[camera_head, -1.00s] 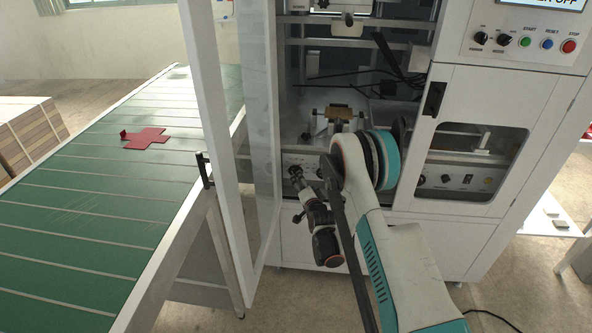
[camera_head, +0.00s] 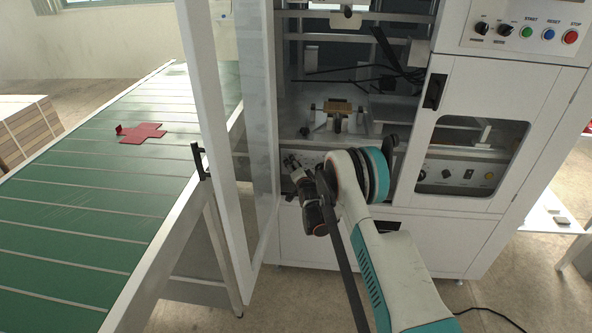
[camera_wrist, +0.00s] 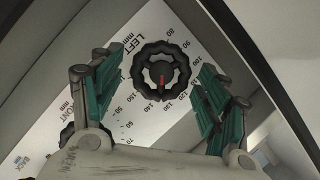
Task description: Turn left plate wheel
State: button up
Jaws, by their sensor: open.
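In the wrist view the left plate wheel (camera_wrist: 172,62) is a black, lobed ring handle with a small red pointer at its centre. It sits on a white dial plate marked "LEFT mm" with a number scale around it. My gripper (camera_wrist: 155,88) is open, its two teal-padded fingers on either side of the wheel in the picture, with nothing held. I cannot tell how far the fingertips are from the wheel. In the head view my gripper (camera_head: 292,163) is at the machine's lower front opening, and the wheel is hidden or too small to make out.
Another black wheel (camera_wrist: 85,145) by the "FRONT" scale shows at lower left in the wrist view. The open door frame (camera_head: 222,150) and the green conveyor (camera_head: 100,200) with a red blank (camera_head: 142,133) stand left of my arm. A closed cabinet door (camera_head: 420,180) is right.

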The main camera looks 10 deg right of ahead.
jog(key=shift+c, duration=0.3)
jog(key=c, duration=1)
jog(key=shift+f+m, duration=0.1)
jog(key=shift+m, duration=0.3)
jog(key=shift+d+f+m+t+y, duration=0.15)
jog(key=shift+m+t+y, duration=0.5)
jog(key=shift+m, duration=0.85)
jog(key=shift+s+m+t, duration=0.1)
jog(key=shift+m+t, duration=0.25)
jog(key=shift+m, duration=0.25)
jog(key=o, duration=1.1)
jog(key=shift+c, duration=0.2)
